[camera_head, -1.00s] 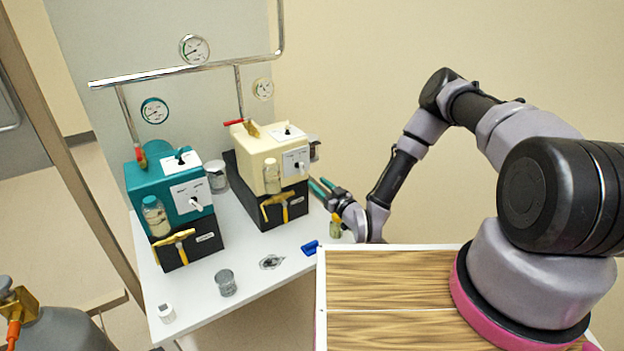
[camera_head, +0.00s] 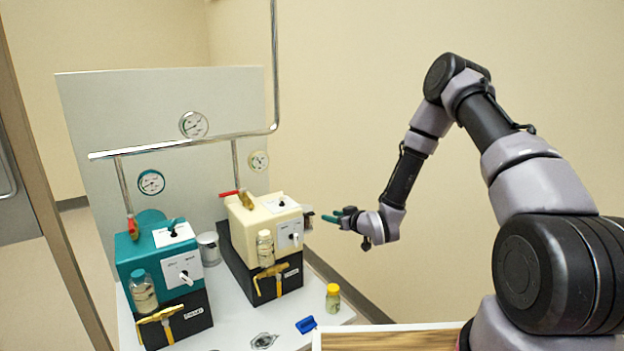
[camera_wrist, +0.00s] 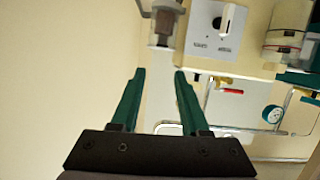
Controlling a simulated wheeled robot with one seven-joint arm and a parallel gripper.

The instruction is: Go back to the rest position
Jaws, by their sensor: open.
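My gripper (camera_head: 335,219) is raised beside the right end of the cream box unit (camera_head: 268,222), with its green fingers pointing left. The wrist view shows the two green fingers (camera_wrist: 158,85) spread apart with nothing between them. The cream unit also shows at the top of the wrist view (camera_wrist: 215,30), beyond the fingertips. A small jar with a yellow lid (camera_head: 333,298) stands on the white table (camera_head: 232,310) below the gripper, apart from it.
A teal box unit (camera_head: 160,253) stands left of the cream one. A metal pipe (camera_head: 185,146) with gauges (camera_head: 193,125) runs above both. A blue object (camera_head: 306,324) and a dark round fitting (camera_head: 264,341) lie on the table. Open space lies before the plain wall to the right.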

